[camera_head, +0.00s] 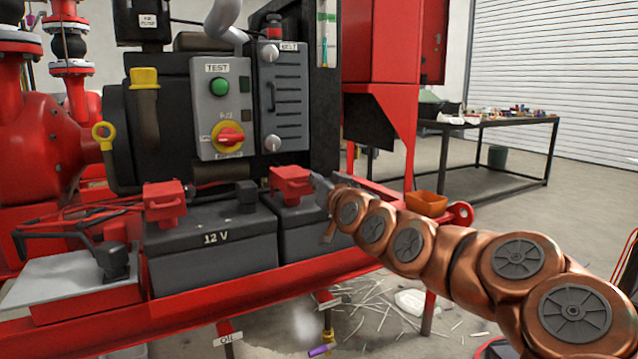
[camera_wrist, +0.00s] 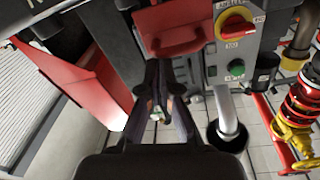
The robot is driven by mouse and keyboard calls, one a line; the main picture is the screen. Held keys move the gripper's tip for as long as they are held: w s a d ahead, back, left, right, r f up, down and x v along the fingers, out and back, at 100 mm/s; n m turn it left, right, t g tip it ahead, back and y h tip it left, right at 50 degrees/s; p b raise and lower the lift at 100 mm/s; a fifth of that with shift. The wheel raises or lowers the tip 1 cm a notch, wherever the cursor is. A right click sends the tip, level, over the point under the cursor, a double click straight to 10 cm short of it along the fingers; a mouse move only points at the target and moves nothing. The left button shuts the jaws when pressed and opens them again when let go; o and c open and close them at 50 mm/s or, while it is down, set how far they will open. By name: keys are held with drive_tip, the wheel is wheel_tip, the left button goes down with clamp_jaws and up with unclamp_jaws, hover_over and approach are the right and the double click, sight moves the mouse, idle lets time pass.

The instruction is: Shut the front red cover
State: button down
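Two red covers sit on top of the black batteries in the head view. One red cover (camera_head: 165,203) is on the nearer battery marked 12 V (camera_head: 212,252). The other red cover (camera_head: 291,184) is on the battery to the right (camera_head: 315,226). My gripper (camera_head: 324,190) is beside this right cover, at its right side. In the wrist view a red cover (camera_wrist: 170,30) is just beyond the fingertips. My gripper (camera_wrist: 159,64) looks shut there, with nothing visible between its tips. I cannot tell whether the fingers touch the cover, or how far either lid is open.
A grey control box (camera_head: 221,112) with a green button and a red knob stands behind the batteries. A red post (camera_head: 408,140) and an orange bowl (camera_head: 427,203) are to the right. The red skid rail (camera_head: 200,305) runs along the front. A workbench (camera_head: 500,124) stands farther back.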

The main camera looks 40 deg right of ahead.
wheel_tip(320, 180, up, 10)
drive_tip(key=shift+f, duration=0.2)
idle(0.3)
drive_tip(key=s+a+n+g+y+p, duration=0.1)
drive_tip(key=a+n+g+y+p, duration=0.6)
drive_tip(key=a+p, duration=1.75)
drive_tip(key=s+a+g+p, duration=0.6)
drive_tip(key=s+a+p, duration=0.3)
drive_tip(key=s, duration=0.4)
drive_tip(key=s+a+r+g+p, duration=0.1)
drive_tip(key=s+r+g+p, duration=0.1)
drive_tip(key=s+p, duration=0.3)
drive_tip(key=s+a+r+g+p, duration=0.1)
drive_tip(key=s+g+p, duration=0.3)
drive_tip(key=s, duration=0.8)
drive_tip(key=shift+s+a+r+p, duration=0.15)
drive_tip(key=shift+s+r+p, duration=0.1)
drive_tip(key=shift+r+p, duration=0.55)
